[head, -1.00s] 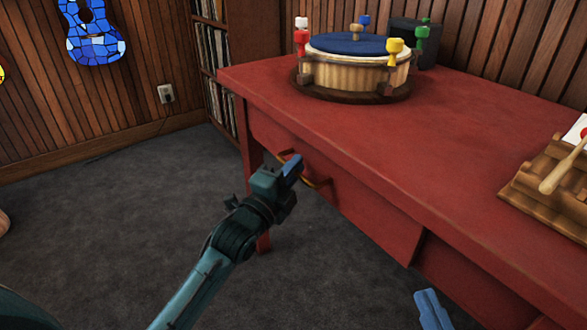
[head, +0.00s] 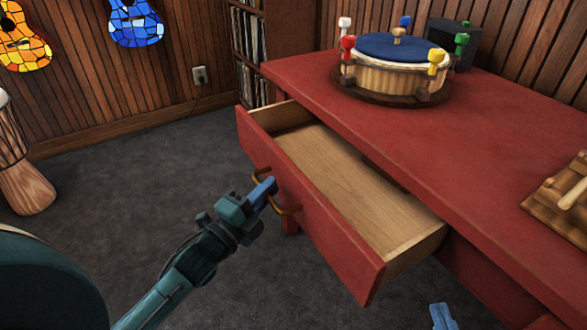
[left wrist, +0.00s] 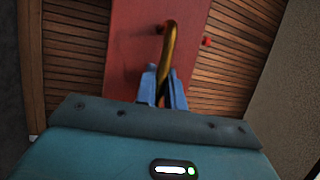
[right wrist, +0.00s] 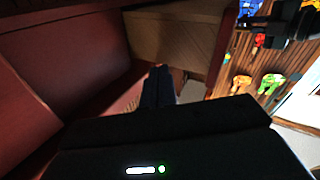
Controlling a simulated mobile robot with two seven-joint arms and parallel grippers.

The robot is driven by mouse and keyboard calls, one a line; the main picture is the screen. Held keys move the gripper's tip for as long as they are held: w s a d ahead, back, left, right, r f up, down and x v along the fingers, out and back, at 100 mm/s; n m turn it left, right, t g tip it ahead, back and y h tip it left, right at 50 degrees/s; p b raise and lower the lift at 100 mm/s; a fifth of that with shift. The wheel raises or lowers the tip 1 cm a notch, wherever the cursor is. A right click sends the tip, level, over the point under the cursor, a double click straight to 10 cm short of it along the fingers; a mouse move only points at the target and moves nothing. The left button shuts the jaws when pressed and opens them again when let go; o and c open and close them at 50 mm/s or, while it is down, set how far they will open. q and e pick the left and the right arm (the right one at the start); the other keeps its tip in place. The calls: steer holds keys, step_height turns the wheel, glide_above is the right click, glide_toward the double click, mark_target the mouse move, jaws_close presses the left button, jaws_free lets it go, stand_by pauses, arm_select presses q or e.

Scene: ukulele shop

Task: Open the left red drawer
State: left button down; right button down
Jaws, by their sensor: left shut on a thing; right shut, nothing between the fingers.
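The left red drawer (head: 335,235) stands well out from the red desk (head: 480,150) in the head view. Its bare wooden inside (head: 340,180) shows and looks empty. A curved brass handle (head: 288,211) is on its front. My left gripper (head: 265,190) is shut on that handle. In the left wrist view the handle (left wrist: 169,45) passes between the blue fingers (left wrist: 162,88), with the red drawer front behind. My right gripper (head: 441,316) is at the bottom edge of the head view, below the desk front. Its closed fingers (right wrist: 158,88) show dark in the right wrist view.
A round drum-like piece with a blue top (head: 400,48) and coloured pegs stands on the desk. A wooden rack (head: 560,200) lies at the right. A tall drum (head: 22,170) stands on the floor at left. Carpet (head: 130,190) before the drawer is clear.

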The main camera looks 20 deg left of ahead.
arm_select(q)
steer(key=s+a+p, duration=0.3)
steer(key=s+a, duration=0.4)
steer(key=s, duration=0.2)
arm_select(e)
steer(key=shift+d+m+g+h, duration=0.55)
steer(key=shift+m+g+h, duration=0.25)
steer(key=shift+g, duration=0.4)
arm_select(q)
steer(key=c, duration=1.5)
jaws_free()
steer(key=shift+s, duration=0.1)
steer(key=p+v, duration=0.1)
steer(key=v, duration=1.2)
steer(key=shift+a, duration=0.1)
arm_select(e)
steer(key=shift+s+d+g, duration=0.1)
steer(key=shift+s+g, duration=0.2)
steer(key=shift+g, duration=0.3)
